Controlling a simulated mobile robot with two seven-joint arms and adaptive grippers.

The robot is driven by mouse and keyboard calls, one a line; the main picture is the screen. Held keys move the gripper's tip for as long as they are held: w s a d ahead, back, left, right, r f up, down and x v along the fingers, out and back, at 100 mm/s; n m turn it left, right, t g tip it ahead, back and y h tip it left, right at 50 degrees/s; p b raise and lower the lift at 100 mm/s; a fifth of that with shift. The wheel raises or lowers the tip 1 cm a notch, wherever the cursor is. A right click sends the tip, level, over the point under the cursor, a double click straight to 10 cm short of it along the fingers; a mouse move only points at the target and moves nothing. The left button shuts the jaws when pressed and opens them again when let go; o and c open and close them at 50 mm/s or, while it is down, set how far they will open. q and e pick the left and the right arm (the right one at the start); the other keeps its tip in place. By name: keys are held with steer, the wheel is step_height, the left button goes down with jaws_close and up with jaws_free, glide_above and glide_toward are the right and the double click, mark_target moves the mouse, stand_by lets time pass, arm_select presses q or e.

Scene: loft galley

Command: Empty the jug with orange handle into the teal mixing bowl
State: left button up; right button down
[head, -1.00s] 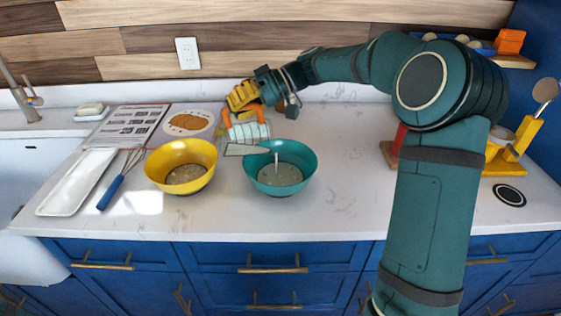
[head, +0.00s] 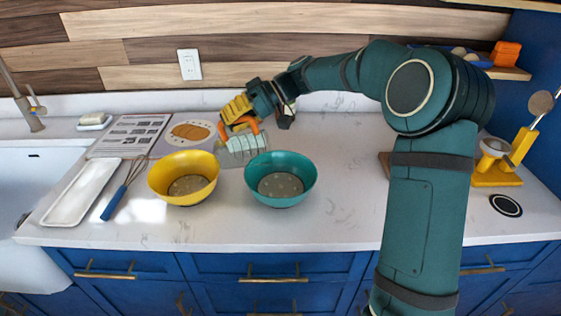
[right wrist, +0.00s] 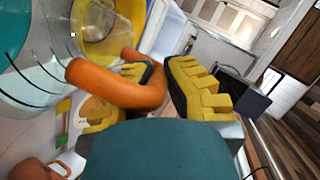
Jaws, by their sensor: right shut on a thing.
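The clear jug (head: 247,144) with the orange handle is held tilted just behind the teal mixing bowl, and no stream shows from it. My right gripper (head: 239,113) is shut on its orange handle (right wrist: 120,88), which shows between the yellow fingers in the right wrist view. The jug's clear wall (right wrist: 45,60) fills the left of that view; whether liquid is left inside I cannot tell. The teal mixing bowl (head: 280,200) stands upright on the counter with a greyish, speckled patch inside at the bottom. My left gripper is not in view.
A yellow bowl (head: 183,198) stands close left of the teal one. Further left are a whisk (head: 116,200) and a white tray (head: 80,192). A printed sheet (head: 195,131) lies behind. The counter right of the teal bowl is clear up to my arm.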

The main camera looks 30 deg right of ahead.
steer(key=a+p, duration=0.1)
steer(key=p, duration=0.1)
steer(key=w+a+r+h+p, duration=0.1)
steer(key=shift+w+a+r+g+h+p, duration=0.1)
steer(key=shift+w+g+h+p, duration=0.05)
steer(key=shift+g+h+p, duration=0.2)
steer(key=shift+f, duration=0.35)
steer(key=shift+w+a+f+g+p, duration=0.15)
steer(key=shift+a+g+p, duration=0.1)
steer(key=shift+p, duration=0.1)
arm_select(q)
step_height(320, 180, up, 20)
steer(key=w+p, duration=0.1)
steer(key=p, duration=1.2)
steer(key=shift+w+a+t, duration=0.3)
arm_select(e)
steer(key=w+a+f+m+g+h, duration=0.2)
steer(key=w+a+f+g+h, duration=0.3)
steer(key=h, duration=0.6)
steer(key=shift+w+a+f+g, duration=0.15)
steer(key=shift+a+f+g, duration=0.7)
steer(key=shift+a, duration=0.45)
steer(key=shift+h, duration=0.35)
